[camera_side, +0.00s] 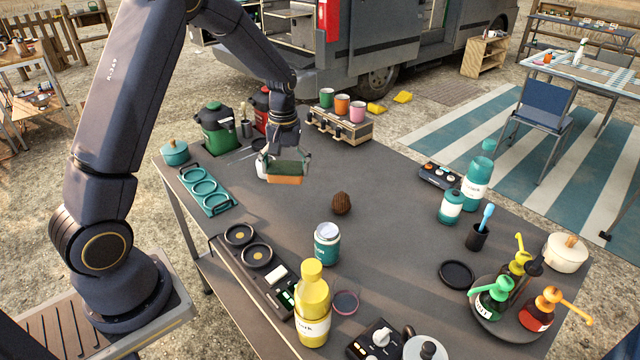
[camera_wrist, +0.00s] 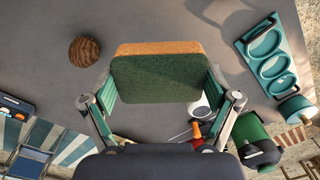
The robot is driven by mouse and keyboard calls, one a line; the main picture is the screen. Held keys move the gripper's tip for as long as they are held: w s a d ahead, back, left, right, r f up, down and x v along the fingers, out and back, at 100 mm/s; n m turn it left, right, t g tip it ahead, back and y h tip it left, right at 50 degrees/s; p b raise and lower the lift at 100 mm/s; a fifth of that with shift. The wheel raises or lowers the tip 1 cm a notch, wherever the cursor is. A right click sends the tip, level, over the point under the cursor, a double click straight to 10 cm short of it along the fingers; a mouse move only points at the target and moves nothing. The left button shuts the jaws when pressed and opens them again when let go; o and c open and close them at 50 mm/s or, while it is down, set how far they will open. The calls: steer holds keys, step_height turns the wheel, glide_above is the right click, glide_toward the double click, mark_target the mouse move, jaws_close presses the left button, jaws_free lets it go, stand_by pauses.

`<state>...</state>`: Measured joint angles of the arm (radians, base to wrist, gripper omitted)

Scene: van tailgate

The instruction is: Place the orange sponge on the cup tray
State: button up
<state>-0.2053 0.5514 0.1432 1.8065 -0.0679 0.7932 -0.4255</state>
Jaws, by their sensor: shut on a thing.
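The orange sponge (camera_side: 285,180), with a dark green scouring side (camera_wrist: 160,78), is between the fingers of my gripper (camera_side: 285,163). My gripper, also in the wrist view (camera_wrist: 160,98), is shut on it from two sides. The sponge is over the left back part of the table; I cannot tell whether it touches the tabletop. The teal cup tray (camera_side: 207,188) has three round rings and lies at the table's left edge, left of my gripper. The tray shows in the upper right of the wrist view (camera_wrist: 245,42), apart from the sponge, and its rings look empty.
A white object (camera_side: 262,163) is partly hidden beside my gripper. A teal pot (camera_side: 174,152) and green canister (camera_side: 218,130) stand behind the tray. A brown ball (camera_side: 341,204) sits mid-table. A burner panel (camera_side: 262,275) lies in front. The tabletop between sponge and tray looks clear.

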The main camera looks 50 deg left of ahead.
steer(key=s+a+r+n, duration=0.1)
steer(key=s+a+n, duration=0.3)
steer(key=s+a, duration=0.55)
steer(key=s+a+r+n, duration=0.1)
steer(key=s+a+n, duration=0.5)
steer(key=s, duration=0.7)
steer(key=m, duration=0.1)
glide_above(205, 188)
steer(key=f, duration=0.9)
steer(key=shift+s+d+f, duration=0.15)
steer(key=shift+s+d, duration=0.15)
steer(key=shift+d, duration=0.1)
steer(key=shift+w+a+f, duration=0.25)
steer(key=shift+f, duration=1.8)
steer(key=shift+f, duration=0.1)
